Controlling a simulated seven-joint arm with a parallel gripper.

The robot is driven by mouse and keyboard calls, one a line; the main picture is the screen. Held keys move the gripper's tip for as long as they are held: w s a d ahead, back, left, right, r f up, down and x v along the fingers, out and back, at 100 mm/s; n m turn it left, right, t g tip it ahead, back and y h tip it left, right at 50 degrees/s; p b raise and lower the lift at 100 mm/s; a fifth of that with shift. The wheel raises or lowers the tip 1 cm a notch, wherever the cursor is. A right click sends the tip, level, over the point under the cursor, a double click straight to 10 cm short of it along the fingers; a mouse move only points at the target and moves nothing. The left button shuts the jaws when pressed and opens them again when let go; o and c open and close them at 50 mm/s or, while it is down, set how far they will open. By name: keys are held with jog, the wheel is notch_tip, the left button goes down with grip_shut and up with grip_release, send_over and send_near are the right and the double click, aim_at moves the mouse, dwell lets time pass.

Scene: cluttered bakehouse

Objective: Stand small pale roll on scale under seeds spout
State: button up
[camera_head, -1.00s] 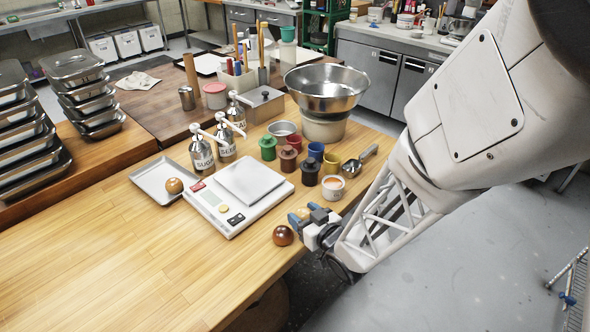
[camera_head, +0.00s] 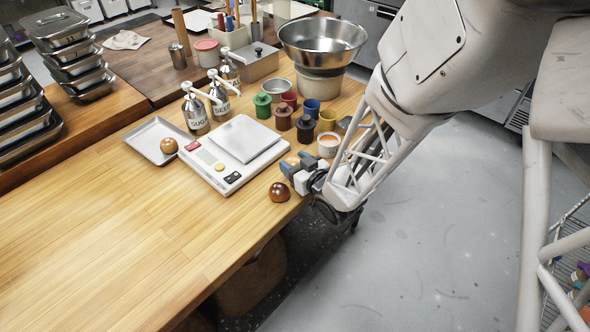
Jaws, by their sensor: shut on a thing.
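My gripper (camera_head: 299,168), with blue fingertips, is beside the table's right edge, right of the scale. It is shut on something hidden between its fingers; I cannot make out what. A dark brown shiny roll (camera_head: 279,192) is just in front of the fingers, near the table edge. A lighter brown roll (camera_head: 169,146) rests on a metal tray. The white scale (camera_head: 205,165) has an empty square plate (camera_head: 244,138). Behind it stand pump dispensers with white spouts: one labelled SUGAR (camera_head: 195,114), a middle one (camera_head: 219,100) whose label is hard to read, and a rear one (camera_head: 230,72).
The metal tray (camera_head: 144,143) lies left of the scale. Stacked pans (camera_head: 70,55) stand far left. The front of the wooden table (camera_head: 120,235) is clear.

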jog(key=shift+f, duration=1.3)
jog(key=shift+s+f, duration=0.1)
jog(key=shift+f, duration=0.05)
jog(key=o, duration=0.7)
jog(key=shift+o, duration=0.2)
jog(key=v, duration=0.7)
jog(key=shift+s+r, duration=0.25)
jog(key=shift+s, duration=0.15)
jog(key=shift+d, duration=0.1)
